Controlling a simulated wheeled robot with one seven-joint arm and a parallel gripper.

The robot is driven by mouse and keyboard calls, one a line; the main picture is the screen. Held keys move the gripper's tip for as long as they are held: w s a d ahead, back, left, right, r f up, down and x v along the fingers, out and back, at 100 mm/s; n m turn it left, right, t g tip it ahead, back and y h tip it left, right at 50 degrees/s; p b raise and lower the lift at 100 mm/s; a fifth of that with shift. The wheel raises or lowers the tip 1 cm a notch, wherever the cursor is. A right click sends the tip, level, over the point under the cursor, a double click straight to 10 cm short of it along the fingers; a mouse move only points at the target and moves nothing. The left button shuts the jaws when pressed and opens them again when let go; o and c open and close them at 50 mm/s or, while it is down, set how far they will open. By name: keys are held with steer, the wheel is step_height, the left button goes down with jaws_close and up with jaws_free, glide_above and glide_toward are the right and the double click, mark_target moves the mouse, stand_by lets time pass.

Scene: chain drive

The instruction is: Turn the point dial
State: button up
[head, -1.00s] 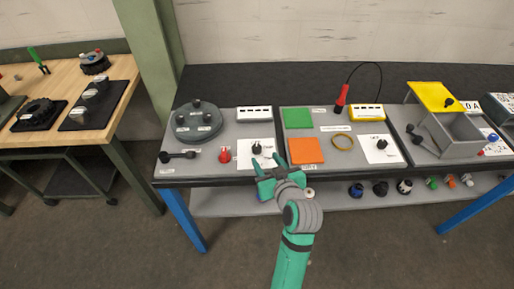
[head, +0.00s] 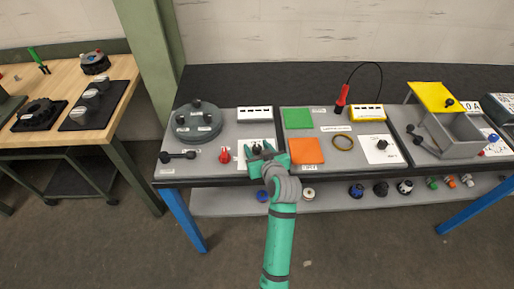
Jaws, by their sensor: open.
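A black dial knob (head: 256,148) stands on a white plate (head: 243,163) on the left grey board. A second black knob (head: 382,144) stands on another white plate (head: 377,156) on the middle board. The picture does not show clearly which one is the point dial. My green gripper (head: 264,157) is open at the left knob, with its fingers around or just in front of it. It partly hides the knob and its plate, and I cannot tell whether it touches the knob.
Left of the plate are a red knob (head: 224,156), a black lever (head: 178,156) and a round grey cover (head: 197,122). To the right lie an orange square (head: 306,150) and a green square (head: 298,118). Several knobs lie on the lower shelf (head: 330,204).

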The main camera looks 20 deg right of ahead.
steer(key=shift+c, duration=0.3)
steer(key=c, duration=1)
steer(key=shift+m+h, duration=0.3)
steer(key=shift+h, duration=0.1)
steer(key=m+h, duration=0.1)
steer(key=m+g+h, duration=0.1)
steer(key=m+h, duration=0.2)
steer(key=h, duration=0.1)
steer(key=shift+w+a+m+g, duration=0.1)
steer(key=shift+a+m+g, duration=0.2)
steer(key=shift+m, duration=0.1)
steer(key=m+g+h, duration=0.3)
steer(key=m+h, duration=0.1)
steer(key=shift+m+h, duration=0.3)
steer(key=shift+d+m+g+h, duration=0.1)
steer(key=shift+m+g+h, duration=0.4)
steer(key=shift+m+g, duration=0.5)
steer(key=shift+g, duration=0.3)
